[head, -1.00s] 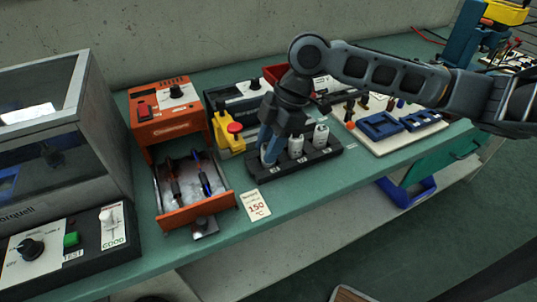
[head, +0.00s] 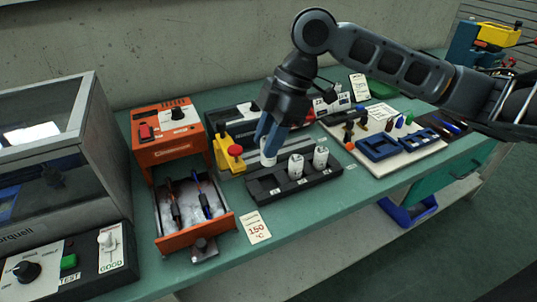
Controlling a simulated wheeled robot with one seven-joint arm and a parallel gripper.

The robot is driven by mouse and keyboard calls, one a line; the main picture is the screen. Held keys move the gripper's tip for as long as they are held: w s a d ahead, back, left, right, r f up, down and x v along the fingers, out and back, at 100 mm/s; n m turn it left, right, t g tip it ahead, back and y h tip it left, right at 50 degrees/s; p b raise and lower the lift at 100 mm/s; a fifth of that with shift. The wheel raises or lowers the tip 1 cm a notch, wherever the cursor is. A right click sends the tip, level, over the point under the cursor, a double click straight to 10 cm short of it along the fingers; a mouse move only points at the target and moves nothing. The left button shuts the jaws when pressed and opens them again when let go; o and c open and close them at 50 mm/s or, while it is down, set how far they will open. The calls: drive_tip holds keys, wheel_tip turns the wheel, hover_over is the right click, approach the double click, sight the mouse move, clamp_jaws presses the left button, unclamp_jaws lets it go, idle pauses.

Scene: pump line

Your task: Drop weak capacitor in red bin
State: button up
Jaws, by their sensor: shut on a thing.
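My gripper (head: 268,150) is shut on a white cylindrical capacitor (head: 268,158), holding it near the left rear of the black capacitor rack (head: 258,190). The fingers hide part of it, and any label on it cannot be read. The left slot of the rack is empty. Two more white capacitors, one in the middle (head: 296,167) and one at the right (head: 320,158), stand upright in the rack. The red bin is mostly hidden behind my arm; a bit of red shows just right of the gripper, possibly its edge.
A yellow box with a red button (head: 234,151) stands close left of the gripper. An orange unit (head: 168,140) has its drawer (head: 196,232) pulled out, holding pens or tools. A pale board with blue trays (head: 380,147) lies to the right. A 150 °C card (head: 255,230) lies in front.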

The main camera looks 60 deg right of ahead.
wheel_tip(320, 180, up, 3)
drive_tip(key=shift+f, duration=0.1)
drive_tip(key=shift+r+p, duration=1.95)
drive_tip(key=shift+r, duration=0.25)
